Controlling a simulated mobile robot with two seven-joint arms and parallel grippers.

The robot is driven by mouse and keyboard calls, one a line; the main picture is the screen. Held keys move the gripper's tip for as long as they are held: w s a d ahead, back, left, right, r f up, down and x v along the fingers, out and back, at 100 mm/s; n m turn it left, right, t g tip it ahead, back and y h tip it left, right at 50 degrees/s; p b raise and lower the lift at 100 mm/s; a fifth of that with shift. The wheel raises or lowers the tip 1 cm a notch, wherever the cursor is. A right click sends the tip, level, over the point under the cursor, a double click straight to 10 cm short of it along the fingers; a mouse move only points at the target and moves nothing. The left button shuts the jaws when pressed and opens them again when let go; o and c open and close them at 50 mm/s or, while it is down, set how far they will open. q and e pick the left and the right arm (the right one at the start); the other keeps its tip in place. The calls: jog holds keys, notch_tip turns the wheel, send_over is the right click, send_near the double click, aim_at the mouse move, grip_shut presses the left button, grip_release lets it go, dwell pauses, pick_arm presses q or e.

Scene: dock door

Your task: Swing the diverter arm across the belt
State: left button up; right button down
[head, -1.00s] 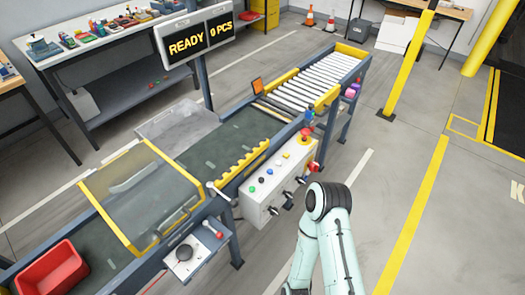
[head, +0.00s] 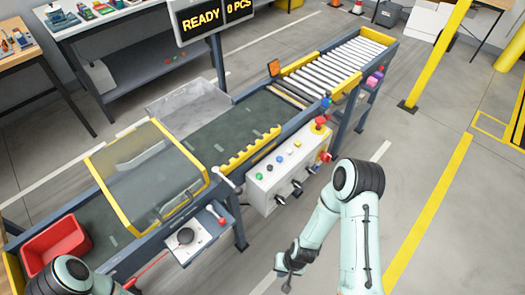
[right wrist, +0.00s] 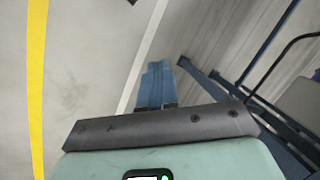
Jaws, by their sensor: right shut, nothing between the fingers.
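The toothed yellow bar (head: 250,148), which looks like the diverter arm, lies along the near edge of the dark belt (head: 225,122). A pale lever (head: 223,177) stands at its left end. My right gripper (head: 287,284) is low at the bottom of the head view, in front of the control box and apart from the bar and lever. Its shut, empty blue fingers show in the right wrist view (right wrist: 156,84) over floor. My left arm enters at bottom left; its gripper cannot be made out.
A control box (head: 288,172) with buttons, knobs and a red stop button is on the near side. A yellow-framed clear guard (head: 145,165) covers the belt's left part. A red bin (head: 57,243) sits at the left end. Rollers (head: 340,68) are at the far end.

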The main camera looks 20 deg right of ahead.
jog(key=w+d+r+m+t+b, duration=0.15)
jog(key=w+d+r, duration=0.25)
jog(key=w+r, duration=0.4)
jog(key=w+d+r+m+t+b, duration=0.1)
jog(key=w+d+r+m+t, duration=0.25)
jog(key=w+r, duration=0.45)
pick_arm(q)
jog(key=f, duration=0.1)
jog(key=s+f, duration=0.2)
jog(key=f, duration=0.1)
jog(key=shift+f+b, duration=0.1)
jog(key=shift+b, duration=0.3)
pick_arm(e)
jog(key=w+d+r+m+t, duration=0.1)
jog(key=w+r, duration=0.3)
jog(key=r, duration=0.3)
jog(key=w+d+r+m+t, duration=0.1)
jog(key=w+r, duration=0.3)
jog(key=r, duration=0.4)
jog(key=shift+w+d+r+t+y, duration=0.25)
jog(key=shift+d+t+y, duration=0.15)
jog(key=shift+d+t, duration=0.3)
pick_arm(q)
jog(key=shift+f, duration=0.1)
pick_arm(e)
jog(key=shift+a+f, duration=0.1)
jog(key=shift+f, duration=0.05)
